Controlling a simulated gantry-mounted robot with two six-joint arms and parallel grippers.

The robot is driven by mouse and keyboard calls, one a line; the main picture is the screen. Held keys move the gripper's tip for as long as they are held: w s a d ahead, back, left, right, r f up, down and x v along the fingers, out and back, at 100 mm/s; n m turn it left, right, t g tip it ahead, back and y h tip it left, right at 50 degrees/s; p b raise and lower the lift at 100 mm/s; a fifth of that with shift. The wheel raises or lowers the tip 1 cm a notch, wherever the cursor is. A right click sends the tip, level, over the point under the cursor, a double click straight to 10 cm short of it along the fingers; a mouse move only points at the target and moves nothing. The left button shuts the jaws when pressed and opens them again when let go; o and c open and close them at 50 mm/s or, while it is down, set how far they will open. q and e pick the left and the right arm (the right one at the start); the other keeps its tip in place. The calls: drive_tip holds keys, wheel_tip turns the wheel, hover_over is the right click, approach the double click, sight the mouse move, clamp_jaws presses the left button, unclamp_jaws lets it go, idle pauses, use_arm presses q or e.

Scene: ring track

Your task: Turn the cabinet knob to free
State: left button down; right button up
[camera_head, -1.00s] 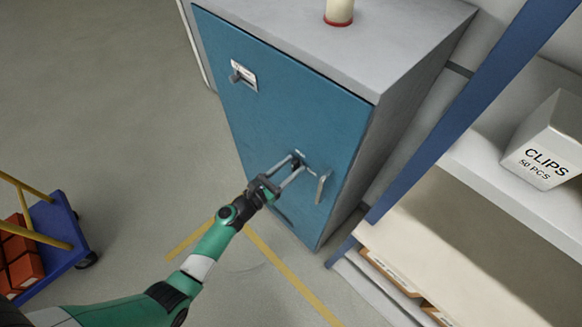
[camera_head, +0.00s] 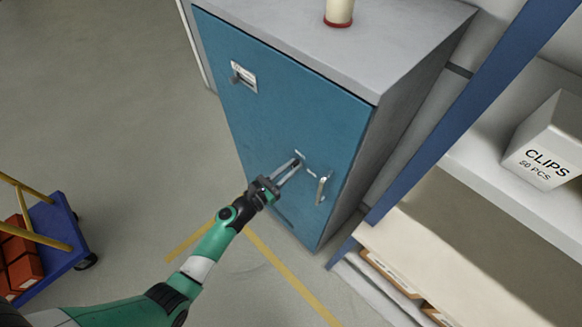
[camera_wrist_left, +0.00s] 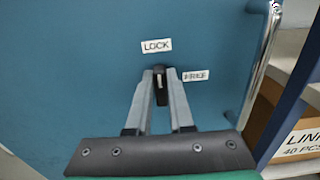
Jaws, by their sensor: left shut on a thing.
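The blue cabinet door (camera_head: 275,115) fills most of the left wrist view (camera_wrist_left: 70,70). The small dark knob (camera_wrist_left: 159,82) sits just below the LOCK label (camera_wrist_left: 156,46), with its long side about upright, towards LOCK. The FREE label (camera_wrist_left: 195,75) is to the right of the knob. My left gripper (camera_head: 293,165) reaches the door from the lower left. In the left wrist view its fingertips (camera_wrist_left: 159,78) are shut on the knob, one on each side, hiding part of it. My right gripper is in neither view.
A metal door handle (camera_head: 322,189) stands out just right of the knob. A second fitting with a label plate (camera_head: 244,76) is at the door's upper left. A shelf with a CLIPS box (camera_head: 548,140) is at right. A blue cart (camera_head: 55,235) stands at left.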

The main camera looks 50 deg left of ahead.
use_arm(q)
drive_tip(key=shift+d+f+m+b, duration=0.2)
drive_tip(key=shift+m+b, duration=1.1)
drive_tip(key=shift+m, duration=1.65)
drive_tip(key=shift+d+f+m+b, duration=0.25)
drive_tip(key=shift+m+b, duration=1.1)
drive_tip(key=shift+m, duration=1.55)
drive_tip(key=shift+d+f+m+b, duration=0.2)
drive_tip(key=shift+m+b, duration=1.1)
drive_tip(key=shift+m, duration=1.65)
drive_tip(key=c, duration=0.8)
unclamp_jaws()
